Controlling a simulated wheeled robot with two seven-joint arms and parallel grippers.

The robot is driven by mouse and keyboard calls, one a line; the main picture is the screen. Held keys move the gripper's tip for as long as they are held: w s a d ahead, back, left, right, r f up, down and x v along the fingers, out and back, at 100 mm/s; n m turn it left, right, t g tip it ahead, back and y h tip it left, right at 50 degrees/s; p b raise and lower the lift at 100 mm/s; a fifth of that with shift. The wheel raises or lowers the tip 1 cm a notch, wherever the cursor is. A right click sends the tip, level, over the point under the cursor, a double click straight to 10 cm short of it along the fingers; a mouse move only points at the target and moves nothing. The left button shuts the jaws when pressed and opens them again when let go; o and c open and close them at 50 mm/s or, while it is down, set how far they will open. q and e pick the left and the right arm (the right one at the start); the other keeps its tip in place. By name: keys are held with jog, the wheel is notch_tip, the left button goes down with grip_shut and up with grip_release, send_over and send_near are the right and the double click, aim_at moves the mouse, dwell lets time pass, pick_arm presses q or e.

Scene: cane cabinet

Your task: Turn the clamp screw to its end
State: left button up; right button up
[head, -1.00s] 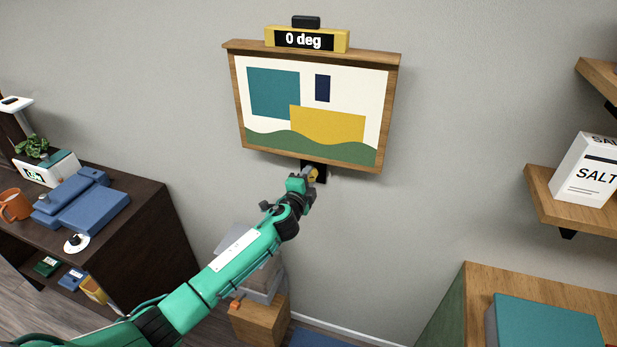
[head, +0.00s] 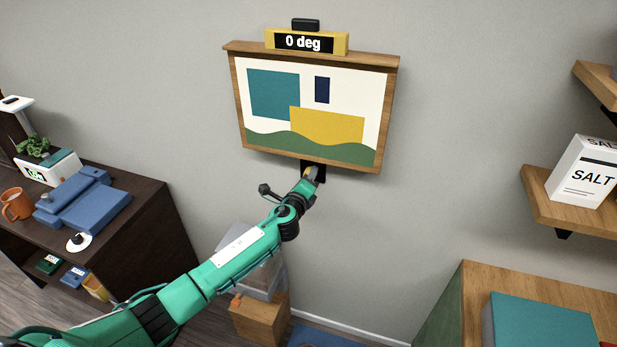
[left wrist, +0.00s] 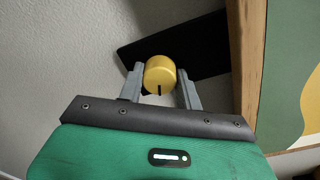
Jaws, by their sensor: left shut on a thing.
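The clamp screw is a yellow round knob (left wrist: 160,74) with a dark mark on its face. It sits on a black plate (left wrist: 190,50) on the wall under the framed picture (head: 310,107). My left gripper (left wrist: 161,86) is shut on the knob, one grey finger on each side of it. In the head view my left gripper (head: 311,174) reaches up to the frame's bottom edge, and the knob is mostly hidden there. A yellow level display (head: 306,41) on top of the frame reads 0 deg. My right gripper is not in view.
A dark cabinet (head: 150,215) with an orange mug (head: 16,204) and blue items stands at left. A wooden shelf (head: 570,220) with a salt box (head: 583,172) is at right. The wall around the frame is clear.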

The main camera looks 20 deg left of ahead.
pick_arm(q)
jog(key=shift+f, duration=0.15)
dwell(0.3)
jog(key=o, duration=1)
jog(key=shift+s, duration=0.1)
jog(key=s+b, duration=0.2)
jog(key=s, duration=1.1)
jog(key=shift+s+a+r+b, duration=0.15)
jog(key=shift+s+r+b, duration=0.15)
jog(key=shift+s+b, duration=0.1)
jog(key=shift+w, duration=0.1)
